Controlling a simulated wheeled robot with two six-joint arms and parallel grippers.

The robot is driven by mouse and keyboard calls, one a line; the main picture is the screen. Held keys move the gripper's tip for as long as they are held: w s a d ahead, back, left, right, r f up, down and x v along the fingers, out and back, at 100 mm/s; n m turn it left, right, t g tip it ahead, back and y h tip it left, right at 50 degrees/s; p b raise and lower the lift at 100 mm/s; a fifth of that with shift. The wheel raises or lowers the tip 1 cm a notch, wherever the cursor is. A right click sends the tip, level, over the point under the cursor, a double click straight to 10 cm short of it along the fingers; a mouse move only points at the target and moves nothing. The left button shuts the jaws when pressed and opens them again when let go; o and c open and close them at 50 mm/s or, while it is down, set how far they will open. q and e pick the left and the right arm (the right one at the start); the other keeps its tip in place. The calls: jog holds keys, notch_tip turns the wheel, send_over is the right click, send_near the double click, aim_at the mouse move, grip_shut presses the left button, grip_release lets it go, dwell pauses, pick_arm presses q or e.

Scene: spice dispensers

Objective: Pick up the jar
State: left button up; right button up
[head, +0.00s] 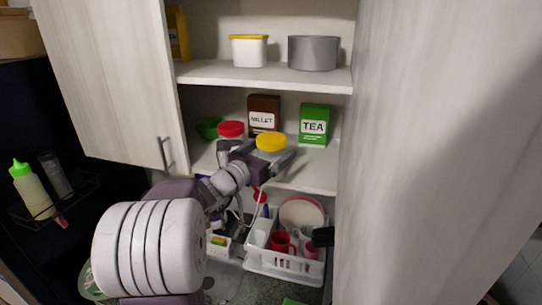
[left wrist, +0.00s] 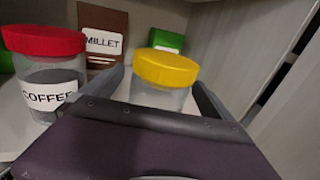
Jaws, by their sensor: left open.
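A clear jar with a yellow lid (head: 271,141) stands on the middle shelf; it also shows in the left wrist view (left wrist: 165,70). A second jar with a red lid (left wrist: 42,75), labelled COFFEE, stands to its left; it shows in the head view too (head: 231,130). My left gripper (head: 268,157) is open at the middle shelf. In the left wrist view its two fingers (left wrist: 158,92) lie on either side of the yellow-lidded jar. The gripper's body hides the jar's lower part. I cannot tell whether a finger touches it. My right gripper is not in view.
Behind the jars stand a brown MILLET box (head: 264,113) and a green TEA box (head: 314,125). A green bowl (head: 208,129) is at the left. The upper shelf (head: 262,77) is above. A white dish rack (head: 285,263) sits below. A cabinet door (head: 108,85) stands open at left.

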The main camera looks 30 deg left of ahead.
aim_at(271, 137)
pick_arm(q)
jog(key=shift+w+f, duration=0.15)
jog(key=shift+w, duration=0.25)
jog(key=shift+s, duration=0.15)
jog(key=c, duration=1.5)
jog(key=shift+r, duration=0.2)
grip_shut()
jog(key=shift+r+b, duration=0.35)
jog(key=shift+r, duration=1.7)
jog(key=d+r+b, duration=0.2)
jog(key=d+r, duration=0.4)
jog(key=d, duration=0.5)
jog(key=shift+d+r, duration=0.4)
